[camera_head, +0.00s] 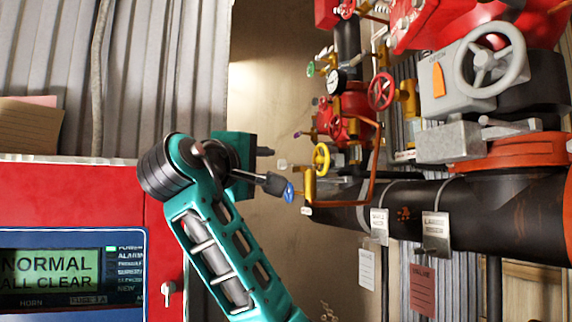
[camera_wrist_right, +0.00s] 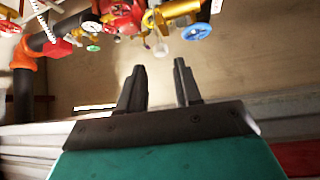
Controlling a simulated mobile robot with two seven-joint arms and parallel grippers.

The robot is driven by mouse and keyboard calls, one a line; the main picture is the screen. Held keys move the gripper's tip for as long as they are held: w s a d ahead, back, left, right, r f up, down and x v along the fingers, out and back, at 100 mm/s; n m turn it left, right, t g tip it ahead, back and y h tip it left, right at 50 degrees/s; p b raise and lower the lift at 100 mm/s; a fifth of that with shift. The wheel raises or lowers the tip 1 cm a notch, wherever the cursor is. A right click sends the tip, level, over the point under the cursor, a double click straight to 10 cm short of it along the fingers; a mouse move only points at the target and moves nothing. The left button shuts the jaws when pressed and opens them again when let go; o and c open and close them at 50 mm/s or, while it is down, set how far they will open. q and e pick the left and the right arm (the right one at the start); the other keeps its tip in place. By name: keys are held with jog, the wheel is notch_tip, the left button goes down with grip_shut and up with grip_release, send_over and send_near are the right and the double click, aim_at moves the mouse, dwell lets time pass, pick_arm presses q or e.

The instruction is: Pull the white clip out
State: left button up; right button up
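My right gripper (camera_head: 269,168) is open, with its two dark fingers apart and pointing right toward the pipework. The right wrist view shows its fingers (camera_wrist_right: 159,68) with nothing between them. A small pale piece (camera_head: 283,164), which may be the white clip, sits just beyond the fingertips, left of the yellow valve wheel (camera_head: 321,158). A small whitish piece (camera_wrist_right: 161,49) also shows beyond the fingertips in the right wrist view; it is too small to identify surely. A blue handle (camera_head: 289,192) appears close to the lower finger. My left gripper is not in view.
Red valve wheels (camera_head: 381,91), a gauge (camera_head: 337,81) and a copper-coloured pipe (camera_head: 376,165) crowd the right of the gripper. A large black pipe (camera_head: 480,216) crosses at right. A red alarm panel (camera_head: 100,190) stands at left. Bare wall (camera_head: 262,90) shows above the gripper.

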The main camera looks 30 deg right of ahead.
aim_at(280, 165)
jog(key=p+x, duration=0.1)
jog(key=x, duration=0.9)
jog(key=shift+d, duration=0.15)
grip_shut()
